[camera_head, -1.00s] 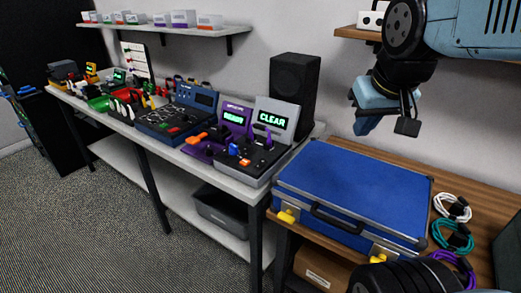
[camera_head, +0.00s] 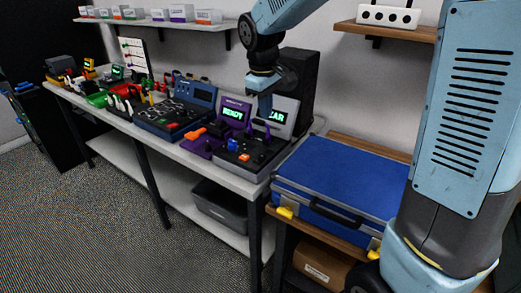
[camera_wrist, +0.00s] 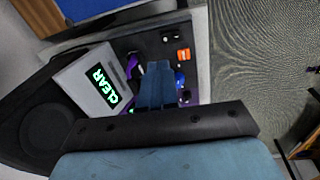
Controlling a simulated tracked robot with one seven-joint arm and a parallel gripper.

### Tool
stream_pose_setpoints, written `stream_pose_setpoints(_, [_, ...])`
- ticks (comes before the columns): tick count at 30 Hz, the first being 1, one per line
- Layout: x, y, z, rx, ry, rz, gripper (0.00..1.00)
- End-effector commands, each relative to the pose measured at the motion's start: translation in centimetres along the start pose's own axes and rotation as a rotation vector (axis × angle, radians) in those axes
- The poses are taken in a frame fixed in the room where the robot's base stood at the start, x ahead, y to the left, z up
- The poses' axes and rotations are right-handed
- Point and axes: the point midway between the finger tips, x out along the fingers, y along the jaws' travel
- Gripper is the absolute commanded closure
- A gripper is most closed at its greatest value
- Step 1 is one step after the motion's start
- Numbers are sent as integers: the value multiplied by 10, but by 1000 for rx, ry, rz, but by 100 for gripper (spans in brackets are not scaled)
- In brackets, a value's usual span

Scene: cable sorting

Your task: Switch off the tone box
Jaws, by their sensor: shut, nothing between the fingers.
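A dark-panelled box (camera_head: 262,152) with a grey upright screen reading CLEAR stands at the right end of the white bench. Its panel bears a blue part (camera_head: 232,144) and an orange part (camera_head: 244,157). A purple box (camera_head: 205,149) with a READY screen stands just left of it. No label shows which one is the tone box. My gripper (camera_head: 265,108) is shut and empty, above the CLEAR box, and hides part of its screen. In the wrist view, my gripper (camera_wrist: 157,78) points down over the dark panel, and the orange part (camera_wrist: 184,54) shows beyond its tips.
A black speaker (camera_head: 302,85) stands behind the CLEAR box, close to my gripper. A blue case (camera_head: 335,180) lies on the wooden table at the right. A blue device (camera_head: 180,112) and other gear fill the bench to the left.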

Motion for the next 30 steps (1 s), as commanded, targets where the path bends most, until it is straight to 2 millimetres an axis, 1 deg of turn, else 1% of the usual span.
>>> stream_pose_setpoints(1, [7,-2,-9,-24,-9,-7,100])
stream_pose_setpoints(3, [12,-4,-17,-48,-16,-12,100])
stream_pose_setpoints(6, [16,-6,-23,-66,-22,-16,100])
stream_pose_setpoints(20, [20,-6,-24,-72,-24,-18,100])
stream_pose_setpoints(23, [28,-7,-24,-72,-26,-19,100])
stream_pose_setpoints(25, [37,-7,-24,-72,-25,-19,100])
stream_pose_setpoints(30, [66,-8,-23,-73,-26,-19,100])
